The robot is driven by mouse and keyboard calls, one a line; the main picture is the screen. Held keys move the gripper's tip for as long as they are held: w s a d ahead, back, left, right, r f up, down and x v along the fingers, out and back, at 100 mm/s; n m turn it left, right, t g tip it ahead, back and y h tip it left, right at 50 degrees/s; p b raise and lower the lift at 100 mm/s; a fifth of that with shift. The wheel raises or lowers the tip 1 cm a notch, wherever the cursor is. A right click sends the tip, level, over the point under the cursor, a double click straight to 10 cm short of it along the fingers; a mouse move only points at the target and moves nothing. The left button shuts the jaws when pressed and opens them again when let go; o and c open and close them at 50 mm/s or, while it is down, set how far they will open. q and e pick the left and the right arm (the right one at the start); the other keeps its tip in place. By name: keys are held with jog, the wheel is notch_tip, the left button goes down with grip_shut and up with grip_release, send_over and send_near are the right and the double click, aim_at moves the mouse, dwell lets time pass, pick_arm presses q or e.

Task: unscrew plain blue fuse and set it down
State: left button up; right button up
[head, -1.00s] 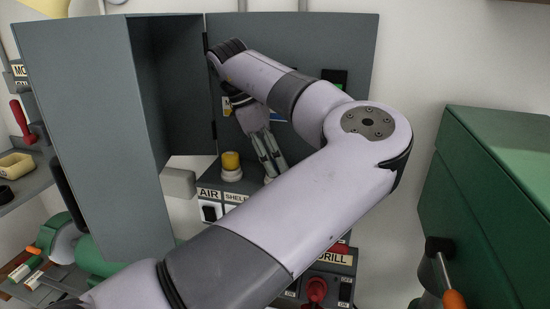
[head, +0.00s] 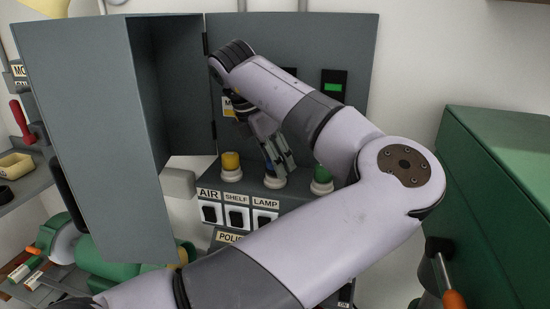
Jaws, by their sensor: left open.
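A row of fuses in white collars stands on the ledge of the grey cabinet. A yellow fuse (head: 231,162) is on the left and a green fuse (head: 321,174) on the right. Between them is a middle fuse, of which the white collar (head: 274,183) shows. Its coloured body is mostly hidden by my gripper, so I cannot be sure that it is the plain blue one. My left gripper (head: 279,165) is open, pointing down at the middle fuse, with its fingers just above the collar. I cannot tell whether they touch it. My right gripper is out of view.
The cabinet door (head: 95,135) stands open on the left. Switches labelled AIR (head: 209,212), SHELF (head: 236,216) and LAMP (head: 265,217) sit below the fuses. A green indicator (head: 333,87) is on the back panel. A green cabinet (head: 480,200) stands at the right. My left arm crosses the front.

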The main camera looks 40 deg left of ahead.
pick_arm(q)
jog(key=m+h, duration=0.1)
jog(key=m, duration=0.2)
jog(key=m+g+h, duration=0.1)
jog(key=m, duration=0.2)
jog(key=shift+r, duration=0.1)
jog(key=m+g, duration=0.1)
jog(key=m, duration=0.2)
jog(key=m+g+h, duration=0.1)
jog(key=m, duration=0.2)
jog(key=shift+c, duration=0.4)
jog(key=c, duration=0.5)
jog(key=n+t, duration=0.1)
jog(key=n, duration=0.2)
jog(key=n+t+y, duration=0.1)
jog(key=n, duration=0.2)
jog(key=shift+c, duration=0.2)
jog(key=n+y, duration=0.1)
jog(key=n, duration=0.2)
jog(key=n+t+y, duration=0.1)
jog(key=n, duration=0.2)
